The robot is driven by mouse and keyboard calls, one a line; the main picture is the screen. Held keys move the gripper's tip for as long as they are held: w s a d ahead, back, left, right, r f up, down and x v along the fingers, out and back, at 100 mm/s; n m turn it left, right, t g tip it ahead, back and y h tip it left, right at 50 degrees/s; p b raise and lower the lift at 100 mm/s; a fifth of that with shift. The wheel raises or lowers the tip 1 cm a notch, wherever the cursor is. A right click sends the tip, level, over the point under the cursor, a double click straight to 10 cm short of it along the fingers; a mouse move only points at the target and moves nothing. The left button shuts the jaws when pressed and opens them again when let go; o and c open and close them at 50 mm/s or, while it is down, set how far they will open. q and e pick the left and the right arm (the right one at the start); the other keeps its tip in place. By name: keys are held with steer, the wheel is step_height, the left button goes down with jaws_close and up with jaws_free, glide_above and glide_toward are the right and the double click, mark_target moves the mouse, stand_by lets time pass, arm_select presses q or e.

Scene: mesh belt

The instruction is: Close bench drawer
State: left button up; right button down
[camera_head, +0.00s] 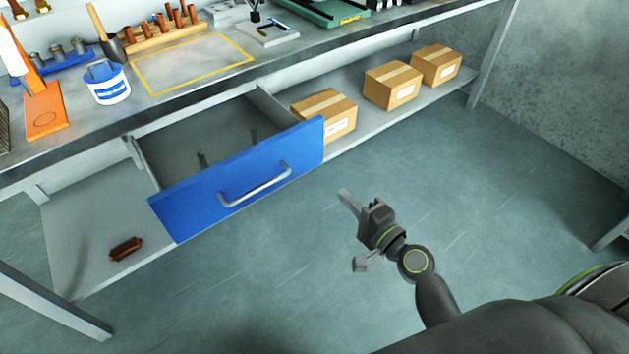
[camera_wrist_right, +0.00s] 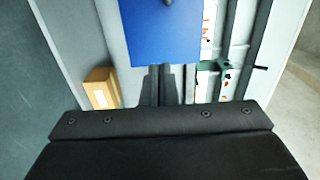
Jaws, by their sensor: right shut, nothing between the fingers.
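The bench drawer has a blue front (camera_head: 240,190) with a grey bar handle (camera_head: 254,185). It is pulled out from under the bench top, and its grey inside shows behind the front. My right gripper (camera_head: 345,196) is shut and empty, in front of and to the right of the drawer front, apart from it. In the right wrist view the shut fingers (camera_wrist_right: 167,84) point toward the blue drawer front (camera_wrist_right: 160,35), with a bit of the handle at the top edge. My left gripper is not in view.
The bench top (camera_head: 290,52) carries a white-blue bucket (camera_head: 106,82), an orange stand (camera_head: 44,112) and tools. Cardboard boxes (camera_head: 393,86) sit on the lower shelf right of the drawer. A brown object (camera_head: 126,249) lies on the shelf at lower left. The floor before the drawer is clear.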

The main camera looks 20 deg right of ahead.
mark_target(302, 154)
steer(key=x, duration=0.4)
steer(key=p+x, duration=0.1)
steer(key=x, duration=0.3)
steer(key=p+x, duration=0.1)
steer(key=x, duration=0.4)
steer(key=shift+r, duration=0.25)
steer(key=shift+w+a, duration=0.15)
steer(key=shift+w, duration=0.45)
